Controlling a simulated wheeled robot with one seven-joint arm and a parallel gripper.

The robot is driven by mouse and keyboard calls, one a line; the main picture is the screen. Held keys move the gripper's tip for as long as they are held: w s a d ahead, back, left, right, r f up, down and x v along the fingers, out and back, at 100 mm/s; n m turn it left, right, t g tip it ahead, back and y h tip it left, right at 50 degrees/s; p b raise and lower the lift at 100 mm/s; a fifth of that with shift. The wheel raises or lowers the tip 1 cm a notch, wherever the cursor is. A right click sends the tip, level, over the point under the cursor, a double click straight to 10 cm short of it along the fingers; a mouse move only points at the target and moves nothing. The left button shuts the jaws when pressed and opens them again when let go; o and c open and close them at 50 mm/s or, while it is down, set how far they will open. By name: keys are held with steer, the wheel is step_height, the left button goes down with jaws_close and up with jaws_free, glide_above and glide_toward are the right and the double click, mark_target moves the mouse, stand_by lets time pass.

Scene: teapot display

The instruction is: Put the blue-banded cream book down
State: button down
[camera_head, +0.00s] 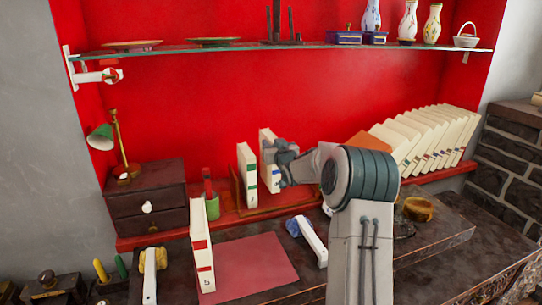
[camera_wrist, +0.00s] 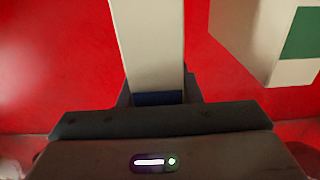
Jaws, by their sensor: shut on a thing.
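The blue-banded cream book (camera_head: 266,151) stands upright at the red back wall, partly hidden by my gripper (camera_head: 281,162). My gripper is shut on it. In the wrist view the cream book (camera_wrist: 148,45) rises straight between the jaws, its blue band (camera_wrist: 158,98) just above the gripper body. A green-banded cream book (camera_head: 246,172) stands upright just left of it, with a narrow gap between them. It also shows in the wrist view (camera_wrist: 262,40). A brown wooden holder (camera_head: 236,190) shows beside these books on the red ledge. I cannot tell whether the held book's bottom touches anything.
A red-banded book (camera_head: 201,240) stands on the left edge of a red mat (camera_head: 250,262). Several cream books (camera_head: 425,135) lean in a row at right. A glass shelf (camera_head: 280,47) runs above. A small drawer chest (camera_head: 147,195) stands left. The mat's middle is clear.

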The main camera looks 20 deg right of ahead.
mark_target(271, 174)
steer(key=shift+w+a+f, duration=0.1)
steer(key=shift+f, duration=1.8)
steer(key=shift+f, duration=0.25)
steer(key=c, duration=1)
jaws_free()
steer(key=shift+c, duration=0.2)
steer(key=shift+r, duration=0.1)
